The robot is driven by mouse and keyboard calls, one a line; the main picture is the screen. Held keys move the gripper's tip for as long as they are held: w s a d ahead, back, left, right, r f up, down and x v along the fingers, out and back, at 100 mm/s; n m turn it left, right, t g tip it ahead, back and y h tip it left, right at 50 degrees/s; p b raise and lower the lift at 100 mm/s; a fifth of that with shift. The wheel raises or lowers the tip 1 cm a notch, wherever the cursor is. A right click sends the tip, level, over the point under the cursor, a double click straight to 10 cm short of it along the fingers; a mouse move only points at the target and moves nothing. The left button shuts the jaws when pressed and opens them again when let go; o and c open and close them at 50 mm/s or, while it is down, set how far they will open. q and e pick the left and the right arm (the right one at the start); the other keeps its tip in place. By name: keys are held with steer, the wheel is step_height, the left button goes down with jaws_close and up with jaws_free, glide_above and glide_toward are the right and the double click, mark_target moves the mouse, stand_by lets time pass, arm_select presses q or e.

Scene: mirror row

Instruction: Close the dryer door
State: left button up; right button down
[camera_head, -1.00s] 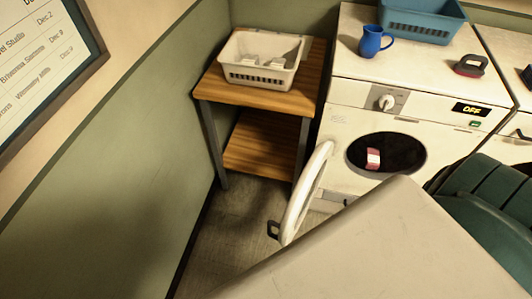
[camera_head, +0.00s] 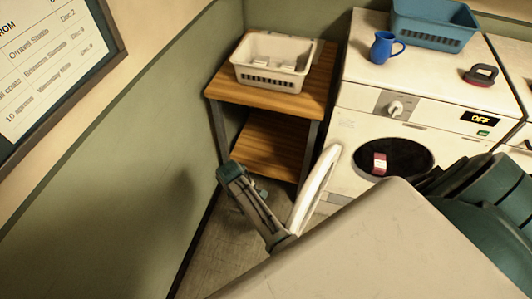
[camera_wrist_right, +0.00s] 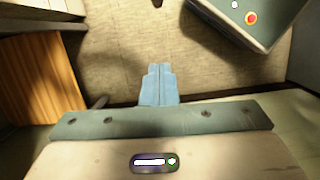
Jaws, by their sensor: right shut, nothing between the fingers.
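The dryer (camera_head: 350,112) is white, with an OFF display and a round dark opening (camera_head: 408,160). A small red and white item (camera_head: 380,164) shows in the opening. The dryer door (camera_head: 316,188) stands open, swung out on the left and seen nearly edge-on as a white rim. My right gripper (camera_head: 255,205) is just left of the door, between it and the green wall; I cannot tell whether it touches the door. In the right wrist view its fingers (camera_wrist_right: 158,75) are shut and empty above the floor. My left gripper is not in view.
A wooden two-tier table (camera_head: 275,97) with a white basket (camera_head: 272,76) stands left of the dryer. A blue mug (camera_head: 381,48), a blue basket (camera_head: 432,40) and a dark red-and-grey object (camera_head: 481,75) sit on the dryer. The green wall (camera_head: 120,190) bounds the left side.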

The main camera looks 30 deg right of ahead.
arm_select(q)
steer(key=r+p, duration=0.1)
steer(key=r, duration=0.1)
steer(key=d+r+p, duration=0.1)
steer(key=p, duration=0.1)
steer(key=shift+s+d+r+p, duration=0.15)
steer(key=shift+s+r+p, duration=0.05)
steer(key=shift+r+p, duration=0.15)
arm_select(e)
steer(key=s+d+f, duration=0.4)
steer(key=s+f, duration=0.1)
steer(key=f, duration=0.3)
steer(key=shift+s+f, duration=0.15)
steer(key=shift+f, duration=0.2)
